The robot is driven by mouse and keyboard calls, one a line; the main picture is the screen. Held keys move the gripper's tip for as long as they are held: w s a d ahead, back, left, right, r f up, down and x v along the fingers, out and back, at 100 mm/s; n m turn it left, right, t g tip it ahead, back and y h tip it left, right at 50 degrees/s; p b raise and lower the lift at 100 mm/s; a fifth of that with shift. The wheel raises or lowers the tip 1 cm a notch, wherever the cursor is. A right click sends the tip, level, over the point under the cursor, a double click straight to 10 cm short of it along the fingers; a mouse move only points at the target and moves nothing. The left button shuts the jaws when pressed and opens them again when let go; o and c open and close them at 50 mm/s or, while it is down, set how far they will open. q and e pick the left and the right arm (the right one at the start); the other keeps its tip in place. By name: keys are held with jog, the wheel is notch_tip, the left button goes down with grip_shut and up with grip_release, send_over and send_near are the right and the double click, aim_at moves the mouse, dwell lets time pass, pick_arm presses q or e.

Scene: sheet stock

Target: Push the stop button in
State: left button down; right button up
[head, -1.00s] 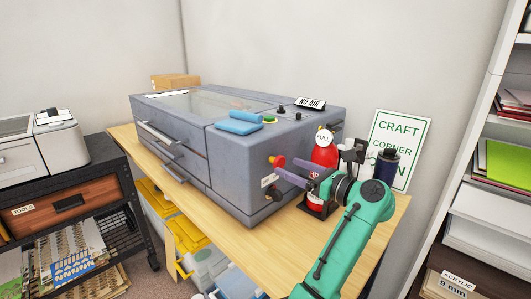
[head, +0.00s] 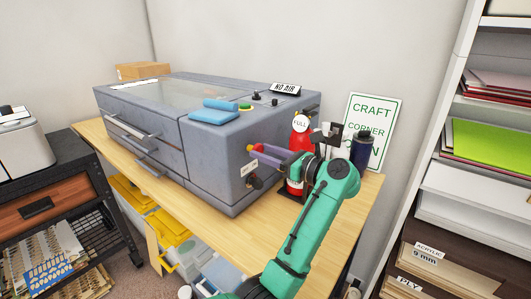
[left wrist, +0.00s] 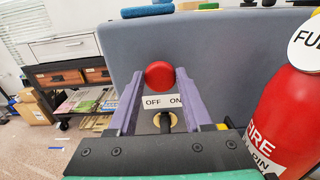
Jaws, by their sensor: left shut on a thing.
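The red stop button (left wrist: 159,75) sits on the side face of the grey machine (head: 215,165), above an OFF/ON label (left wrist: 163,101). In the left wrist view it shows between the two purple fingertips of my left gripper (left wrist: 159,80). That gripper is shut on the button. In the head view the fingers of my left gripper (head: 257,152) reach the machine's side, and only a little red of the button (head: 250,148) shows beside them. How deep the button sits is hard to tell. My right gripper is not in view.
A red fire extinguisher (head: 300,146) stands close behind my fingers. A dark bottle (head: 362,150) and a craft corner sign (head: 374,120) are behind my wrist. A blue pad (head: 214,117) lies on the machine. The table's (head: 240,235) front strip is clear.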

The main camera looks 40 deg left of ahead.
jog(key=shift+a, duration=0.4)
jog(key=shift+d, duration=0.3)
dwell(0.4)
